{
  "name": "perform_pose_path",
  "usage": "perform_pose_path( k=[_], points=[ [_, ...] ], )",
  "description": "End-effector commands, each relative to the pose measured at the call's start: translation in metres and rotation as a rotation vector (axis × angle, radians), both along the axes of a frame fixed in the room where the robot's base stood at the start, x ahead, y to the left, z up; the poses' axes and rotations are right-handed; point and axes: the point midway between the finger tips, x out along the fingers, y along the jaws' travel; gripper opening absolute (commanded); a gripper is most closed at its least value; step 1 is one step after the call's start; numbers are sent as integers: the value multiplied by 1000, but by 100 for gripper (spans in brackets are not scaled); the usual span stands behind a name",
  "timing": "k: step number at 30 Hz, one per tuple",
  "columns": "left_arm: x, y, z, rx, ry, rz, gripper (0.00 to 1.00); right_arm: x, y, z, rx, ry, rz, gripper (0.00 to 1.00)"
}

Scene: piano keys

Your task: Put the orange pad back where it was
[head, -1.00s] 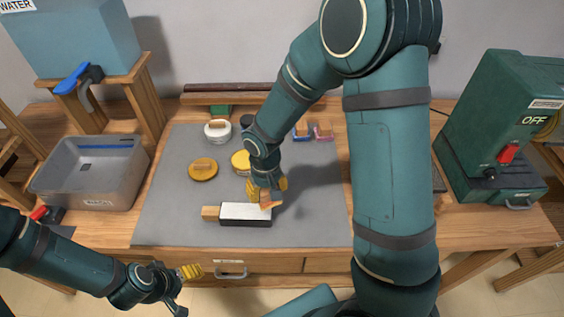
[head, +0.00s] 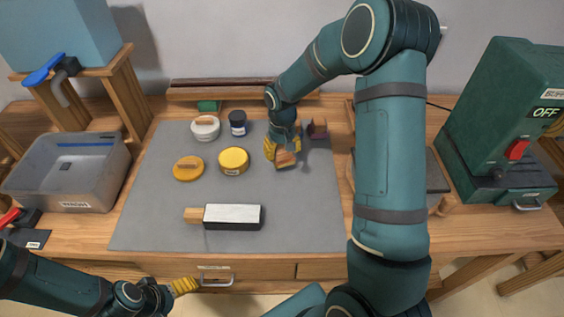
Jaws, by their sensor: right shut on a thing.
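My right gripper (head: 284,148) has yellow fingers and is shut on the orange pad (head: 285,160), above the back right of the grey mat. Its fingers partly cover the pad, and I cannot tell whether the pad touches the mat. A white-topped key with a wooden end (head: 232,216) lies on the front of the mat. My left gripper (head: 184,286) is low at the front edge of the table, away from the pads, and its opening is unclear.
The grey mat (head: 150,215) also bears a yellow-orange disc (head: 188,172), a yellow tin (head: 233,161), a white round container (head: 205,128) and a dark jar (head: 237,122). The mat's front right is clear.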

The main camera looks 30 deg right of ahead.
Motion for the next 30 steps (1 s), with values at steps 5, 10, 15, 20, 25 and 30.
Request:
perform_pose_path(
  k=[5,10,15,20,25,30],
  points=[
    [1,0,-3,0,-2,1,84,0,0,-13,0,0,1,23],
    [2,0,-8,1,-4,0,84,0,0,-37,0,1,1,23],
    [2,0,-8,1,-5,1,84,0,0,-42,0,-1,0,23],
    [2,0,-8,1,-5,1,84,0,0,-42,0,-1,0,23],
    [2,0,-10,1,-6,1,84,0,0,-45,0,-1,1,77],
    [2,0,-10,1,-6,1,84,0,0,-44,0,-1,1,89]
  ],
)
